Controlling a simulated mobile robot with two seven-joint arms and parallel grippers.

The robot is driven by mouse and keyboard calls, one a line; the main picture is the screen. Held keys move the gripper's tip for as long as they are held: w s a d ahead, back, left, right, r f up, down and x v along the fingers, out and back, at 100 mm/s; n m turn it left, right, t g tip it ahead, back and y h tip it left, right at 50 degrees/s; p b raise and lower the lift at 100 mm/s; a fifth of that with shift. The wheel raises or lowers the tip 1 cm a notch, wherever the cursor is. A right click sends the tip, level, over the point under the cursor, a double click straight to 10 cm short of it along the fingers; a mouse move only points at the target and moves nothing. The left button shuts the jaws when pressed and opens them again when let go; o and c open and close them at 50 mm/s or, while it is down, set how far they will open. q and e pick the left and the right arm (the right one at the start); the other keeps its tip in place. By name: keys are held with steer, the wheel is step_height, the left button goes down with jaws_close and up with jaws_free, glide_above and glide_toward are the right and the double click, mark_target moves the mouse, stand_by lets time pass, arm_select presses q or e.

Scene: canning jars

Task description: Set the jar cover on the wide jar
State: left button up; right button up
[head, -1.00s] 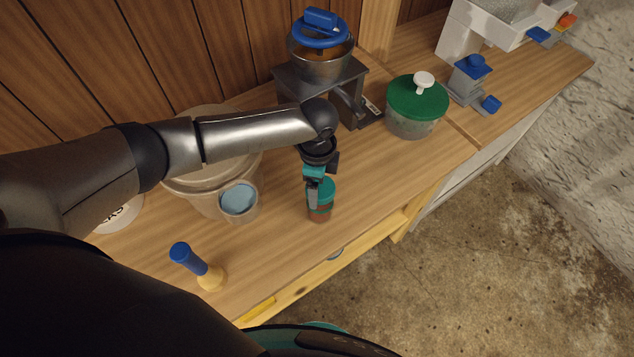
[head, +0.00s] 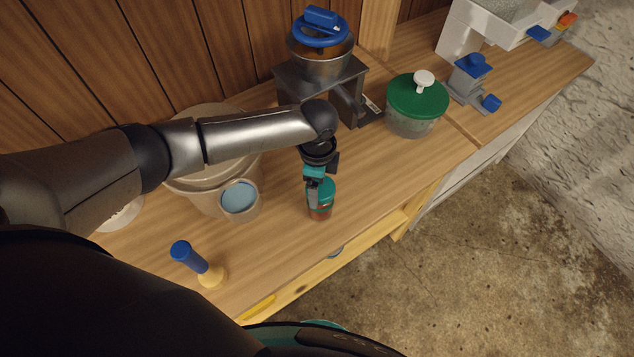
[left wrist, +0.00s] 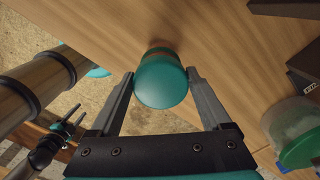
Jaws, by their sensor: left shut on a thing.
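The teal jar cover (head: 325,189) is on top of a small jar with reddish-brown contents (head: 320,214) near the front edge of the counter. In the left wrist view the round cover (left wrist: 162,82) lies between the two fingers, with a strip of the jar (left wrist: 160,49) showing beyond it. My left gripper (head: 316,192) is shut on the cover from above. Whether the cover is fully seated on the jar is hard to tell. My right gripper (left wrist: 74,122) shows small at the lower left of the left wrist view, fingers apart and empty, away from the jar.
A large beige bucket (head: 205,202) and a blue-topped cup (head: 239,200) stand left of the jar. A blue-handled tool (head: 192,259) stands front left. Bare counter lies right of the jar.

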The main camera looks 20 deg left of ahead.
arm_select(q)
steer(key=shift+f, duration=0.55)
steer(key=o, duration=1.1)
steer(key=shift+o, duration=0.2)
step_height(320, 180, up, 15)
steer(key=p, duration=0.1)
steer(key=shift+r, duration=0.15)
